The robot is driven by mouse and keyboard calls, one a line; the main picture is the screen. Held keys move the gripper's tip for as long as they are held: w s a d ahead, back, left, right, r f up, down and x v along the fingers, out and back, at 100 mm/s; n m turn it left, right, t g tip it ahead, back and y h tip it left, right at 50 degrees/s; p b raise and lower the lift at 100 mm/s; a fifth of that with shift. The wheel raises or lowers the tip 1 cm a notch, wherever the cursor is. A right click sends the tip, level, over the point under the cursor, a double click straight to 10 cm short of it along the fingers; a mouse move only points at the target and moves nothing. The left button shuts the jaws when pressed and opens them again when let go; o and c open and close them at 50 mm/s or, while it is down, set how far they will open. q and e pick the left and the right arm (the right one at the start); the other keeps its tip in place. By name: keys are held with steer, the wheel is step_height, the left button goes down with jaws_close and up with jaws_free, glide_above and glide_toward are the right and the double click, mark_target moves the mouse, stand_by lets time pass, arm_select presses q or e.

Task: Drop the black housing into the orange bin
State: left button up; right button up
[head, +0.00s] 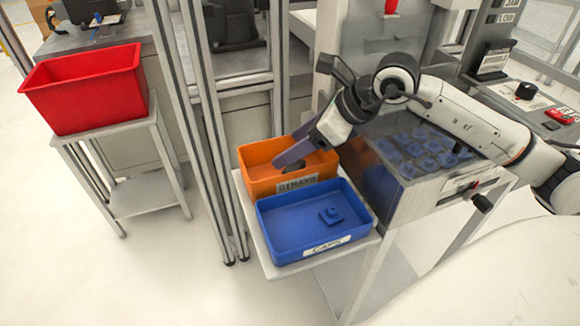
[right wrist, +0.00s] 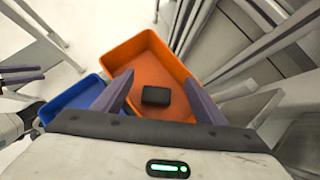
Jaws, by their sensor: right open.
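The orange bin (head: 262,184), labelled STRAYS, stands on a light stand behind the blue bin. The black housing (right wrist: 157,96) is a small dark block in the orange bin (right wrist: 150,52) in the right wrist view. It shows between my right fingers with space on both sides; whether it rests on the floor is hard to tell. My right gripper (right wrist: 158,80) is open, over the bin; in the head view the right gripper (head: 291,154) reaches in from the right. Purple fingers, seemingly my left gripper (right wrist: 20,75), show at the left edge of the right wrist view.
A machine with several blue parts (head: 425,150) stands right of the bins. A red bin (head: 85,90) sits on a separate stand at left. Metal posts (head: 205,130) rise left of the orange bin.

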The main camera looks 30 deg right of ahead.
steer(key=b+v, duration=0.2)
steer(key=v, duration=0.8)
steer(key=shift+s+d+r, duration=0.1)
stand_by(0.4)
